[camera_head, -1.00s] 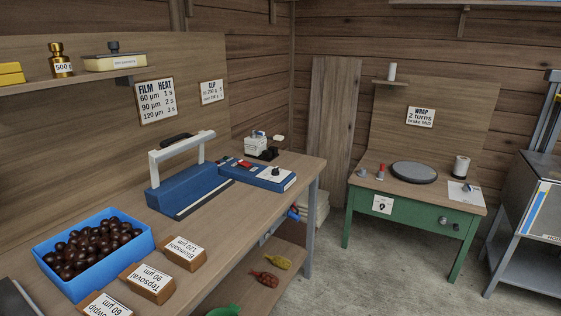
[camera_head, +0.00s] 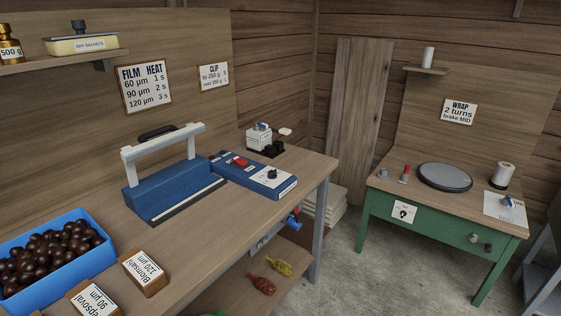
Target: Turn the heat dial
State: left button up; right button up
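The blue heat sealer (camera_head: 172,192) with its pale lever handle stands on the wooden workbench. Its blue control box (camera_head: 253,177) lies to its right, with a red switch (camera_head: 240,161) and a black dial (camera_head: 271,174) on top. The dial's marks are too small to read. The film heat sign (camera_head: 145,86) on the wall behind lists 60 µm 1 s, 90 µm 2 s and 120 µm 3 s. Neither of my grippers shows in the head view.
A blue crate of chestnuts (camera_head: 100,262) and labelled wooden blocks, one a 120 µm block (camera_head: 145,272), stand at the bench's near left. A white device (camera_head: 259,137) stands behind the control box. A green table (camera_head: 425,222) with a dark turntable (camera_head: 444,177) stands at right, across open floor.

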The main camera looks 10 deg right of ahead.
aim_at(272, 174)
jog(key=i+l, duration=0.15)
jog(key=l, duration=0.2)
jog(key=i+l, duration=0.2)
jog(key=l, duration=0.2)
jog(key=i+l+u, duration=0.1)
jog(key=l, duration=0.25)
jog(key=i+l, duration=0.4)
jog(key=l, duration=0.35)
jog(key=u, duration=0.05)
